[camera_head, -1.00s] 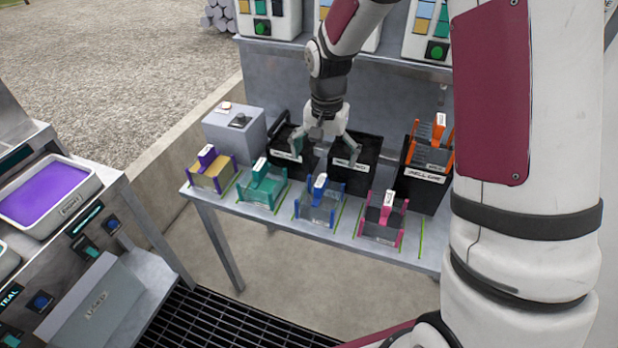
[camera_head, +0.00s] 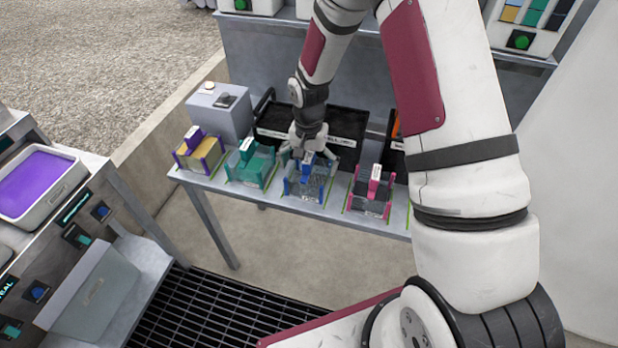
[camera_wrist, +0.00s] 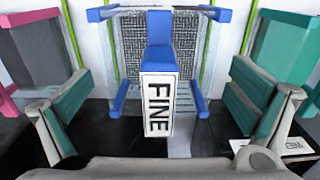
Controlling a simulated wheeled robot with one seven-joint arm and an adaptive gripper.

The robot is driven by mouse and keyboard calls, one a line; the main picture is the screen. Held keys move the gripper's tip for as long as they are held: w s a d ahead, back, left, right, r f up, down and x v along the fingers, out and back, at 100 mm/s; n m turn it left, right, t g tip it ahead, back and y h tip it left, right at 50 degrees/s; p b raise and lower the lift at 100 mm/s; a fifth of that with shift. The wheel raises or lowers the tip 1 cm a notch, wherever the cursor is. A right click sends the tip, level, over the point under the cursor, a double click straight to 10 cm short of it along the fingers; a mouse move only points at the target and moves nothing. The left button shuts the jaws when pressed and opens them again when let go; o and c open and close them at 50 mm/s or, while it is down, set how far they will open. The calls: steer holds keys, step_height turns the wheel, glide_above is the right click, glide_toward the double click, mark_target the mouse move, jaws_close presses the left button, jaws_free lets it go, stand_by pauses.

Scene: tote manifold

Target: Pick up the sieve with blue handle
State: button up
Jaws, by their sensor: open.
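The sieve with the blue handle (camera_head: 308,182) stands on the metal table in the head view, between a teal one and a pink one. In the wrist view its blue handle (camera_wrist: 160,48) carries a white label reading FINE (camera_wrist: 158,104), with grey mesh (camera_wrist: 130,50) on both sides. My gripper (camera_head: 307,152) is right above and behind this sieve. In the wrist view my gripper (camera_wrist: 160,110) has its two teal-padded fingers spread wide, one on each side of the handle, apart from it. Nothing is held.
A teal-handled sieve (camera_head: 250,165) and a purple-handled one (camera_head: 199,150) stand to the left. A pink-handled sieve (camera_head: 372,190) stands close on the right. Black bins (camera_head: 345,125) and a grey box (camera_head: 220,110) stand behind.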

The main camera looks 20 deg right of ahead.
steer(key=shift+s+f, duration=0.1)
steer(key=shift+f, duration=1.55)
steer(key=c, duration=1.1)
steer(key=shift+r, duration=0.1)
